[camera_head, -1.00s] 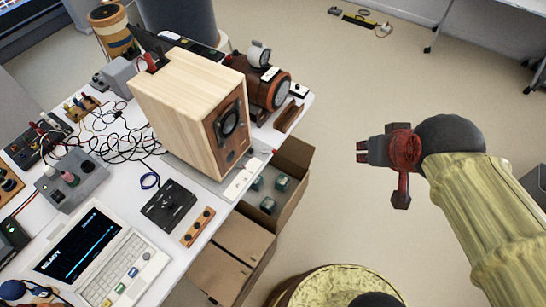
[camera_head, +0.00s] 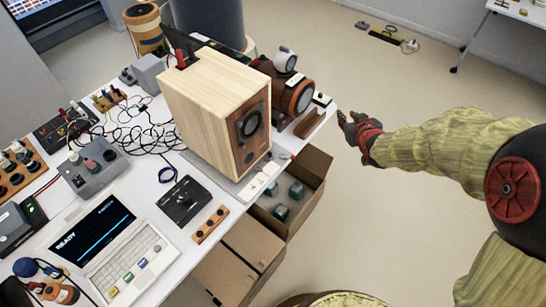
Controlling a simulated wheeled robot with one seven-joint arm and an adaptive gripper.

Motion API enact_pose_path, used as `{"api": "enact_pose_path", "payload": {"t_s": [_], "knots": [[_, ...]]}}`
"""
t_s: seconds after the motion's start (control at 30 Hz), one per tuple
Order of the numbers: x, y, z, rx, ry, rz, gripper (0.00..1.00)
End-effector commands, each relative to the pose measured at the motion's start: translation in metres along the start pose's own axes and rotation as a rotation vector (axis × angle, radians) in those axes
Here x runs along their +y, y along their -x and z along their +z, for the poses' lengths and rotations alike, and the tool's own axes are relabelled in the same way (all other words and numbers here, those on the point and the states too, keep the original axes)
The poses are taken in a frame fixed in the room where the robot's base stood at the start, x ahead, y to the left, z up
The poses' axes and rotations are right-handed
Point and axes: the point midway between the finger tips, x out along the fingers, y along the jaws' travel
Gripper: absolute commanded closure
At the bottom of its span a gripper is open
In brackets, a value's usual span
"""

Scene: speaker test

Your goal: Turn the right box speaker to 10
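A large pale wooden box speaker (camera_head: 205,108) stands on the white table, its darker front panel (camera_head: 249,140) with a round black cone facing right. A black control box (camera_head: 184,201) with a dark knob on top lies in front of it on the table; its scale is too small to read. A grey box (camera_head: 93,168) with several knobs sits further left. My gripper (camera_head: 341,125) is in the air right of the table and the speaker, apart from everything. It holds nothing that I can see, and its finger opening is too small to tell.
A laptop (camera_head: 104,247) reading "READY" is at the table's front. A wooden strip (camera_head: 210,224) with small knobs lies by the table edge. A brown motor-like device (camera_head: 292,95) stands behind the speaker. Open cardboard boxes (camera_head: 312,180) are below the edge.

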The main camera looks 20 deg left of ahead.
Motion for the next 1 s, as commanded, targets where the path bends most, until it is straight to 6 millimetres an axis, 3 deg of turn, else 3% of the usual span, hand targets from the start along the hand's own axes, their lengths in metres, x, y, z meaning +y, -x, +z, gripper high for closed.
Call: {"api": "enact_pose_path", "payload": {"t_s": [0.03, 0.2, 0.37, 0.5, 0.7, 0.83, 1.0], "knots": [[-0.018, -0.024, 0.013, 0.026, 0.016, -0.035, 0.79], [-0.079, -0.078, 0.044, 0.170, 0.051, -0.151, 0.79], [-0.141, -0.106, 0.085, 0.306, 0.048, -0.270, 0.79], [-0.192, -0.110, 0.127, 0.418, 0.017, -0.369, 0.79], [-0.235, -0.096, 0.168, 0.534, -0.039, -0.460, 0.79], [-0.244, -0.089, 0.177, 0.568, -0.058, -0.482, 0.79], [-0.251, -0.098, 0.171, 0.577, -0.061, -0.487, 0.79]]}}
